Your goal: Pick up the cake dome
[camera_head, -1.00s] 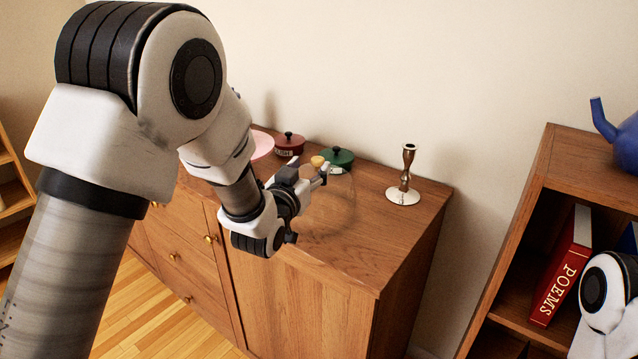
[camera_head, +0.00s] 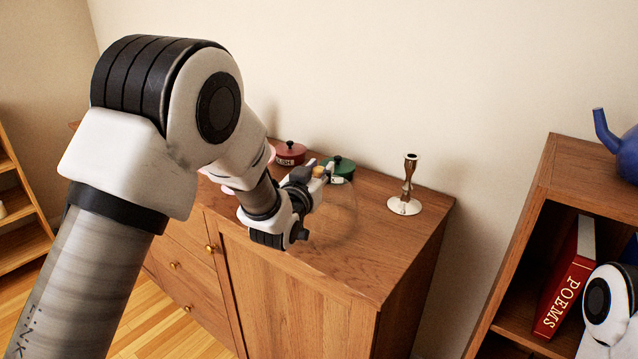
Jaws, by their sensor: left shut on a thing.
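The cake dome (camera_head: 340,222) is clear glass and hard to see; its faint curved outline shows over the front part of the wooden cabinet top. My left gripper (camera_head: 322,171) is at the top of the dome, shut on its yellowish knob. My gripper and wrist hide part of the knob and the left side of the dome. I cannot tell whether the dome's rim touches the cabinet top. Part of my right arm shows at the right edge, but its gripper is out of view.
A red lidded pot (camera_head: 290,153) and a green lidded pot (camera_head: 340,167) stand behind the dome. A candlestick (camera_head: 406,190) stands to its right on the cabinet (camera_head: 370,270). A bookshelf (camera_head: 590,175) with a red book (camera_head: 562,290) and a blue pot (camera_head: 627,155) is at right.

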